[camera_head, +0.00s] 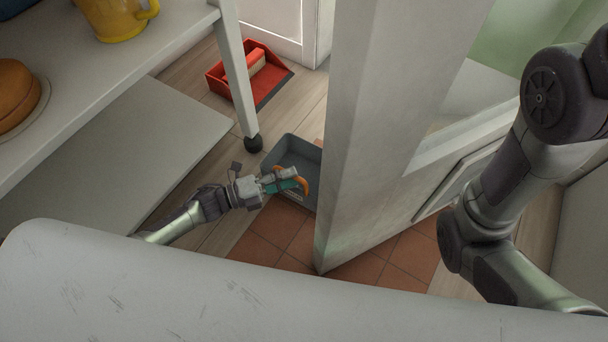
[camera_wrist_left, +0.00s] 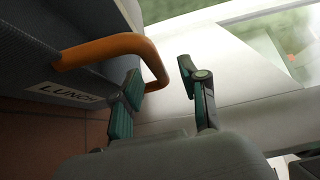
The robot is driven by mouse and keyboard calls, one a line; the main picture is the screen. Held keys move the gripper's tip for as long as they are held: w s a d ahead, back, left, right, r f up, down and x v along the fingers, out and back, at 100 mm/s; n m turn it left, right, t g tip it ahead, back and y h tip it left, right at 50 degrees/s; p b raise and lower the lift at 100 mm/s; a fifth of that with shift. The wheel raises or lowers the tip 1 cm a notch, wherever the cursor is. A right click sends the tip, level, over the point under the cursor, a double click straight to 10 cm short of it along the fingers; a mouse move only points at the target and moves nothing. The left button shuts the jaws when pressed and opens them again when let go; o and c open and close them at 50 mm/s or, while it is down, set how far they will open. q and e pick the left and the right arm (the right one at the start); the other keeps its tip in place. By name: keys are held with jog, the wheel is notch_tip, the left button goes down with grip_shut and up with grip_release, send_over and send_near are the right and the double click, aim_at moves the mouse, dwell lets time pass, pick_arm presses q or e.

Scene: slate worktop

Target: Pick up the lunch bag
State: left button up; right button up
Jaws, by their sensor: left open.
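The lunch bag (camera_head: 296,152) is a dark grey box-like bag with an orange handle. It stands on the floor beside the pale upright panel. In the left wrist view its grey side (camera_wrist_left: 30,62) carries a white "LUNCH" label, and the orange handle (camera_wrist_left: 110,46) arches out to the right. My left gripper (camera_head: 288,185) is at the handle. In the left wrist view my left gripper (camera_wrist_left: 160,92) is open, with the handle's bend between or just above its fingertips; contact cannot be told. My right gripper is out of view; only my right arm shows.
A pale upright panel (camera_head: 375,120) stands close to the bag's right. A table leg (camera_head: 238,75) stands behind it, near a red dustpan (camera_head: 272,88). A yellow mug (camera_head: 120,20) and an orange-brown round item (camera_head: 14,95) sit on the shelf at the left.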

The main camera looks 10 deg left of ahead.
pick_arm(q)
jog(key=shift+x, duration=0.8)
jog(key=shift+w, duration=0.1)
grip_shut()
jog(key=shift+a, duration=0.1)
jog(key=shift+r, duration=0.15)
